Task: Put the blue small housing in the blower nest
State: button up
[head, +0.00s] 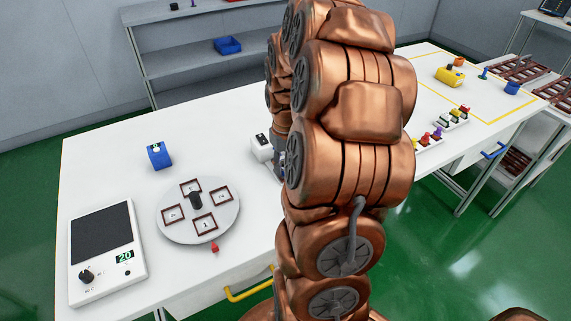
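A small blue open-topped box (512,88), which may be the blue small housing, stands at the far right of the table. A blue block (159,157) with a small green label stands on the left part of the table; I cannot tell whether it is the blower. A round grey turntable (172,229) carries several square brown-framed nests around a dark knob; I cannot tell which nest is the blower nest. My gripper (281,166) is mostly hidden behind my copper arm, beside a small white box (262,148). Its fingers and anything in them are hidden.
A white control panel (106,255) reading 20 stands at the front left. A red marker (214,247) sits by the turntable. A blue bin (227,45) is on the back shelf. The table's back left is clear.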

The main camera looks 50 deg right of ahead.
jog(key=shift+f, duration=0.25)
jog(key=o, duration=0.9)
jog(key=shift+o, duration=0.2)
jog(key=shift+r, duration=0.15)
notch_tip(320, 180, up, 12)
jog(key=s+a+r+n+p, duration=0.1)
jog(key=s+a, duration=0.1)
jog(key=a, duration=0.7)
jog(key=s+a+n+p, duration=0.1)
jog(key=s+a, duration=0.1)
jog(key=a, duration=0.6)
jog(key=s+a+f+n+g, duration=0.1)
jog(key=s+a+f, duration=0.1)
jog(key=s+a, duration=0.8)
jog(key=s+p, duration=0.1)
jog(key=s, duration=0.2)
jog(key=shift+s+a+f+n+g, duration=0.15)
jog(key=shift+a+f+n+g, duration=0.05)
jog(key=shift+a+n+g, duration=0.2)
